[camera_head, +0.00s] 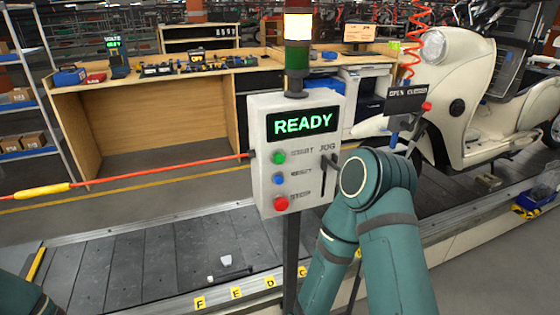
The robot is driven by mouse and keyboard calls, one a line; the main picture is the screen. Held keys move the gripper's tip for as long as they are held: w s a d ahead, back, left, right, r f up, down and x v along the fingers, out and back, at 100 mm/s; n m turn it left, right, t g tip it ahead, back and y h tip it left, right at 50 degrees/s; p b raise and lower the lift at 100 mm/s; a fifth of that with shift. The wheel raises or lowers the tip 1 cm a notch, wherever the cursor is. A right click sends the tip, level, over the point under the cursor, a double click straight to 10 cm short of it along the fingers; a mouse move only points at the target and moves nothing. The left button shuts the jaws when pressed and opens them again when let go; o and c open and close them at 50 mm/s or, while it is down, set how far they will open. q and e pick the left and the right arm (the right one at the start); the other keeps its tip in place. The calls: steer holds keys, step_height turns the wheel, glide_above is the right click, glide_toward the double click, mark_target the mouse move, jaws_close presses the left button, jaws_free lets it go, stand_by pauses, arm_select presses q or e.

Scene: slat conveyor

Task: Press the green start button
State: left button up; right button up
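The green start button (279,157) is the top one of three buttons on the front of a pale grey control box (262,199). A small label beside it is blurred. A blue button (278,178) sits below it, and a red button (281,203) is lowest. The box's screen (302,123) reads READY in green. My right arm is bent just right of the box, and its gripper is out of sight. A small part of my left arm shows at the bottom left corner, and its gripper is also out of sight. Nothing covers the green button.
A signal lamp (297,54) with a lit pale top stands on the box. A jog slot with a dark lever (329,162) is at its right. An orange cord (130,176) runs left from the box. The slat conveyor (140,262) carries a cream scooter (462,80) at right.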

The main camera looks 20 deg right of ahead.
jaws_close()
stand_by(1.3)
